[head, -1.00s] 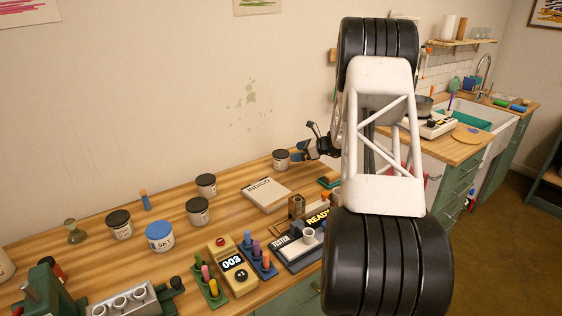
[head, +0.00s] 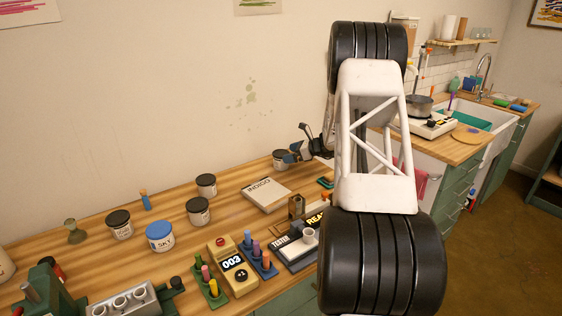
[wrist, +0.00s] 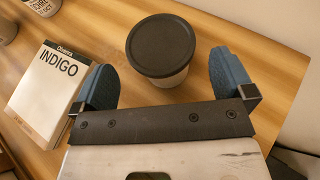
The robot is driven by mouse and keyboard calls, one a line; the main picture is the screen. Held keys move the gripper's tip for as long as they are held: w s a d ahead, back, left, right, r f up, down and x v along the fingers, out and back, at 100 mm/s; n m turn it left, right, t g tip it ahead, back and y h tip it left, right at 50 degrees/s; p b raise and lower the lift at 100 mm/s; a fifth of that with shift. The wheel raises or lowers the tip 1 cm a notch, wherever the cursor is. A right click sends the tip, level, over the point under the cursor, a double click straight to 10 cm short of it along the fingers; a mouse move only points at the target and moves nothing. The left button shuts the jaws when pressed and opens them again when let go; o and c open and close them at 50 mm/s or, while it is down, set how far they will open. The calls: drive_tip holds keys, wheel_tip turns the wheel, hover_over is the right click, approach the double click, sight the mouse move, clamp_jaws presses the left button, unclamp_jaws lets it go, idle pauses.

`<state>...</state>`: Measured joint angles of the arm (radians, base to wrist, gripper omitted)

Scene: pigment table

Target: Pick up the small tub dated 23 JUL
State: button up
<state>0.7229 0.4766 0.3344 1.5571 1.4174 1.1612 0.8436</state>
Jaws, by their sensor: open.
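A small white tub with a black lid (head: 279,163) stands at the back right of the table. In the wrist view the tub (wrist: 160,50) is upright, just ahead of and partly between my fingertips, with a gap on each side. Its label faces away or is hidden, so I cannot read a date. My gripper (head: 295,153) is open beside this tub; its blue fingers also show in the wrist view (wrist: 164,77). Other black-lidded tubs (head: 206,185), (head: 199,211), (head: 120,225) stand further left; their dates are too small to read in the head view.
An INDIGO book (head: 266,194) lies left of my gripper, and close to the left finger in the wrist view (wrist: 48,93). A blue-lidded SKY tub (head: 160,237), a counter reading 003 (head: 232,264) and a tester (head: 300,247) stand nearer the front. The wall is close behind.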

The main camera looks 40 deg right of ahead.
sight(282, 153)
drive_tip(key=shift+x, duration=2.25)
drive_tip(key=c, duration=0.9)
drive_tip(key=shift+r, duration=0.15)
drive_tip(key=shift+r, duration=0.65)
wheel_tip(282, 153, up, 2)
drive_tip(key=shift+r, duration=0.15)
drive_tip(key=s+a, duration=0.4)
drive_tip(key=s, duration=0.3)
drive_tip(key=s+a+r, duration=0.1)
drive_tip(key=s+a, duration=0.2)
drive_tip(key=s, duration=0.4)
drive_tip(key=shift+a, duration=0.35)
drive_tip(key=shift+r, duration=0.15)
